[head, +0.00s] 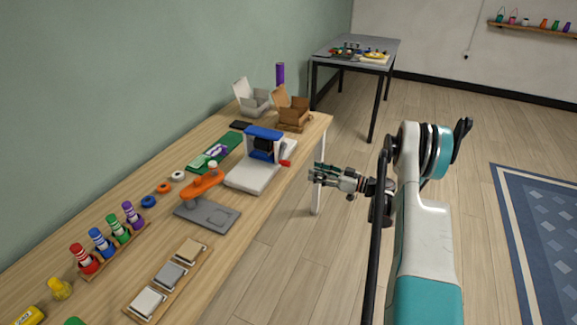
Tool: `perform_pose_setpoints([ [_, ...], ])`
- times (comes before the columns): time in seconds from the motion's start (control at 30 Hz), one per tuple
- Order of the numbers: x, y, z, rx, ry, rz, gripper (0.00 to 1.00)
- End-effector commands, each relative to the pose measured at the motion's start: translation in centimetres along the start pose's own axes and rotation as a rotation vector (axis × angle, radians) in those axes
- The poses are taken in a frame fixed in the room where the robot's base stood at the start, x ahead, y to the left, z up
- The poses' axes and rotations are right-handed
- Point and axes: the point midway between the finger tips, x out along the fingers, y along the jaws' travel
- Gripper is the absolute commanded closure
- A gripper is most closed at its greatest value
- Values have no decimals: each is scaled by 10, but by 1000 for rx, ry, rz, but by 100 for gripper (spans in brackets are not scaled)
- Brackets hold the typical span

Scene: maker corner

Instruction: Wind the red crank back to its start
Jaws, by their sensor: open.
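The red crank (285,163) shows as a small red piece on the right side of a machine with a blue top (264,133) and a pale grey base (250,178). The machine stands near the bench's right edge. My gripper (316,171) is just right of the crank in the picture, beyond the bench edge, with its fingers pointing left. It is open and looks empty. A small gap shows between the fingertips and the crank. The crank's exact angle is too small to tell.
An orange lever press (203,184) on a grey base stands nearer on the bench (258,212). Open boxes, white (254,101) and brown (293,112), stand behind the machine. Several markers stand in a rack at left.

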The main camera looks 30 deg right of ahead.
Motion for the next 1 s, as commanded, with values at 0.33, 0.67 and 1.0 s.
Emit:
perform_pose_setpoints([
  [0.33,68,-1,3,1,-2,-3,59],
  [0.67,116,0,2,2,-2,-1,59],
  [1.0,125,0,0,2,-2,0,59],
])
